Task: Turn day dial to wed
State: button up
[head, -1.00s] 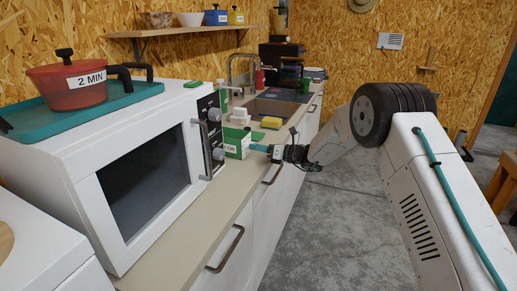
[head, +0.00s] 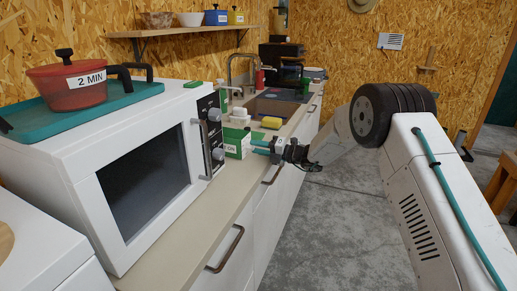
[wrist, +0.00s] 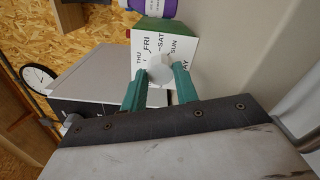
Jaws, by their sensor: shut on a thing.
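The day dial is a round white knob (wrist: 160,70) on a white face lettered with days. In the wrist view THU, FRI, SAT and SUN show around it, and other lettering is hidden or cut off. The face belongs to a green and white box (head: 237,141) on the counter beside the microwave. My gripper (wrist: 159,88) has its teal fingers on either side of the knob, shut on it. In the head view my gripper (head: 257,147) reaches the box from the right. I cannot tell which day the knob points to.
A white microwave (head: 140,180) with knobs and a handle stands just left of the box. A red pot (head: 68,85) sits on a teal tray on top. A yellow sponge (head: 271,123) and the sink lie behind. Open floor is to the right.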

jog(key=shift+m, duration=0.3)
jog(key=o, duration=1)
jog(key=shift+d, duration=0.15)
jog(key=v, duration=0.7)
jog(key=shift+d, duration=0.1)
